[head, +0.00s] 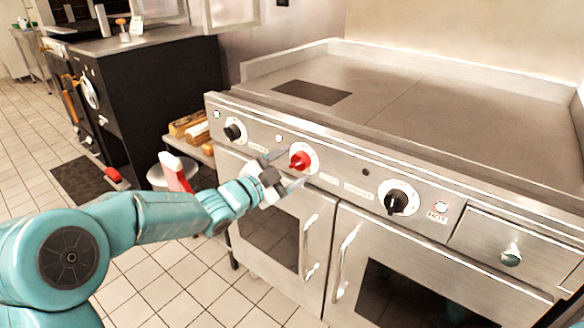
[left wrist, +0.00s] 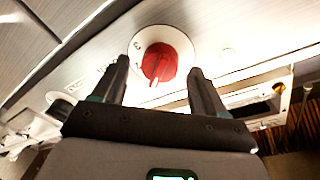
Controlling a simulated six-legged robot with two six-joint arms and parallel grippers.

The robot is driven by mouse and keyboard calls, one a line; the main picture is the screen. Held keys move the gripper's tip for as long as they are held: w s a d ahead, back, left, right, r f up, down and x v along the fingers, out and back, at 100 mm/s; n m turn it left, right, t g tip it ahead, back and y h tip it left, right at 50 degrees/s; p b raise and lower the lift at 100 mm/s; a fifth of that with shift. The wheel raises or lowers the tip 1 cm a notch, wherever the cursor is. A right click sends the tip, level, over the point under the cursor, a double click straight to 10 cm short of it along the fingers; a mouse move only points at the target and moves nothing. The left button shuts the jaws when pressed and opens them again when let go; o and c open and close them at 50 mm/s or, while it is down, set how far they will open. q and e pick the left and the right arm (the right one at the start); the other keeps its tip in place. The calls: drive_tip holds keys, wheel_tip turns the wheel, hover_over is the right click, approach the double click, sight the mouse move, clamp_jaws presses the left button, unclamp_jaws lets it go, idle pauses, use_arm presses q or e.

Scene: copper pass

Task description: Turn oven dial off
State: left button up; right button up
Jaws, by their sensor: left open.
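The oven (head: 272,196) is a steel range with a row of dials along its front panel. A red dial (head: 300,160) on a white round plate sits on that panel, between two black dials. My left gripper (head: 288,171) is open in front of the red dial, with its fingers pointing at the panel. In the left wrist view the red dial (left wrist: 159,63) shows between and beyond the two open fingertips (left wrist: 160,75), with a gap on each side. The fingers do not appear to touch it. My right gripper is not in view.
A black dial (head: 233,131) is to the left and another black dial (head: 397,201) to the right. Door handles (head: 309,248) stick out below the panel. A shelf with bread (head: 190,127) stands left of the oven. The tiled floor (head: 165,285) is clear in front.

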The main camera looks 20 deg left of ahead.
use_arm(q)
drive_tip(key=shift+w+d, duration=0.2)
drive_tip(key=shift+w, duration=0.15)
drive_tip(key=c, duration=1.1)
drive_tip(key=shift+o, duration=0.2)
drive_tip(key=shift+n, duration=0.3)
drive_tip(key=n, duration=0.4)
drive_tip(key=shift+f+p, duration=0.1)
drive_tip(key=shift+p, duration=0.3)
drive_tip(key=shift+n+t, duration=0.6)
drive_tip(key=shift+n, duration=2.3)
drive_tip(key=shift+f, duration=0.1)
